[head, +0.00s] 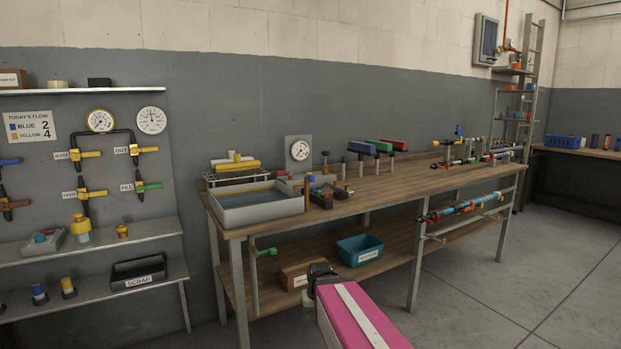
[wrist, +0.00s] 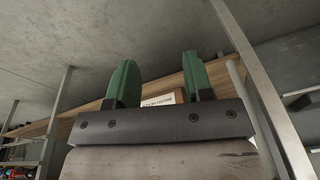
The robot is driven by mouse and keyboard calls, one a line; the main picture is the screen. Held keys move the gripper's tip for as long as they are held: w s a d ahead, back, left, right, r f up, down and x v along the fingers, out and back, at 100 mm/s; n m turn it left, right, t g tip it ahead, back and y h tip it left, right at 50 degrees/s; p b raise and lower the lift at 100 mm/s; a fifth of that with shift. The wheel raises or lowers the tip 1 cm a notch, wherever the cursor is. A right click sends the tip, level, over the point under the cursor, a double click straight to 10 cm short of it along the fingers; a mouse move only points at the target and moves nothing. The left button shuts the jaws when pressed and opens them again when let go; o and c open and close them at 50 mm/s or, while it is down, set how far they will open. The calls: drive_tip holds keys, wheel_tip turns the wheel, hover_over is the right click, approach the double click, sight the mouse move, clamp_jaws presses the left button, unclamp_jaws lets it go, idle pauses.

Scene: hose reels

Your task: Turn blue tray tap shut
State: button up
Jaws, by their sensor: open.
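A grey tray (head: 258,207) with bluish water in it stands on the near left end of the workbench. A tap with a green handle (head: 267,251) sticks out below the tray at the bench's front left. No tap with a clearly blue handle shows at the tray; small blue and red fittings (head: 310,184) stand close to its right side, too small to make out. My gripper (wrist: 159,62) shows in the wrist view with its two green fingers apart and nothing between them.
The workbench (head: 420,180) has legs and a lower shelf holding a teal bin (head: 360,250) and a cardboard box (head: 299,276). A wall panel with yellow, green and blue-handled valves (head: 90,154) is at the left. The floor at the right (head: 530,270) is clear.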

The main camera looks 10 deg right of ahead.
drive_tip(key=w+d+r+n+t+y, duration=0.1)
drive_tip(key=w+r+t, duration=0.2)
drive_tip(key=w+r, duration=0.5)
drive_tip(key=w+d+r+t, duration=0.15)
drive_tip(key=w+r, duration=0.35)
drive_tip(key=r, duration=0.6)
drive_tip(key=n+t+y, duration=0.1)
drive_tip(key=t, duration=0.6)
approach(312, 176)
drive_tip(key=w, duration=0.2)
drive_tip(key=x, duration=0.9)
drive_tip(key=shift+w+a+f, duration=0.15)
drive_tip(key=shift+w+f, duration=0.05)
drive_tip(key=shift+f, duration=0.2)
clamp_jaws()
